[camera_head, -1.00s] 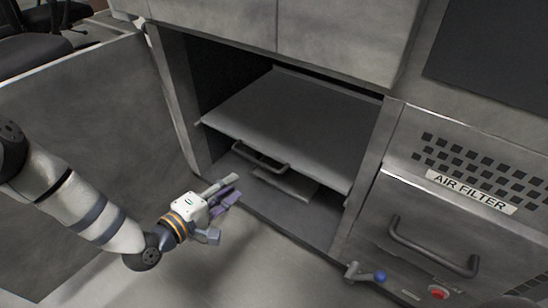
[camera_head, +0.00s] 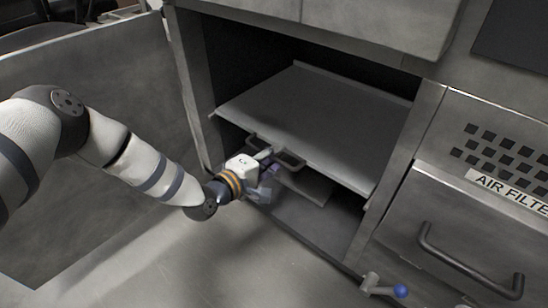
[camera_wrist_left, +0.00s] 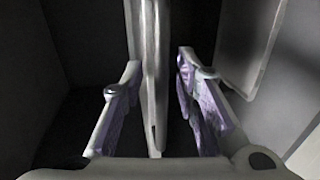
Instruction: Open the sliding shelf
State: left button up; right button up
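The sliding shelf (camera_head: 315,115) is a flat grey plate inside the open cabinet bay. Its dark looped handle (camera_head: 291,161) is at the front, below the plate's edge, partly hidden by my gripper. My left gripper (camera_head: 268,158) is at the left part of the handle. In the left wrist view, the gripper (camera_wrist_left: 160,68) has its two purple-padded fingers apart. A grey bar that looks like the handle (camera_wrist_left: 153,75) runs between them, with gaps visible on both sides. My right gripper is not in view.
A lower plate (camera_head: 305,187) lies beneath the shelf. An open door panel (camera_head: 90,100) stands to the left. The air filter drawer handle (camera_head: 465,262) and a blue-knobbed lever (camera_head: 400,291) are at right. The floor in front is clear.

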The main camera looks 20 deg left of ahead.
pick_arm(q)
grip_shut()
jog(key=shift+s, duration=0.1)
jog(key=shift+s+a+p, duration=0.2)
jog(key=shift+s+p, duration=0.1)
jog(key=shift+s, duration=0.05)
jog(key=f+p+v, duration=0.2)
jog(key=p+v, duration=0.1)
jog(key=v, duration=1)
jog(key=s+f+p+v, duration=0.1)
jog(key=f+p+v, duration=0.2)
jog(key=v, duration=1.1)
jog(key=shift+f+p, duration=0.35)
jog(key=shift+p, duration=0.4)
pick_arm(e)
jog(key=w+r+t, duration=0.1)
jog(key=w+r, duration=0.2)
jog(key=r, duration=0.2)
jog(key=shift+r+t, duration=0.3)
pick_arm(q)
jog(key=shift+a, duration=0.1)
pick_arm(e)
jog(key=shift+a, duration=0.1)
pick_arm(q)
jog(key=shift+o, duration=1.1)
grip_release()
jog(key=shift+s, duration=0.1)
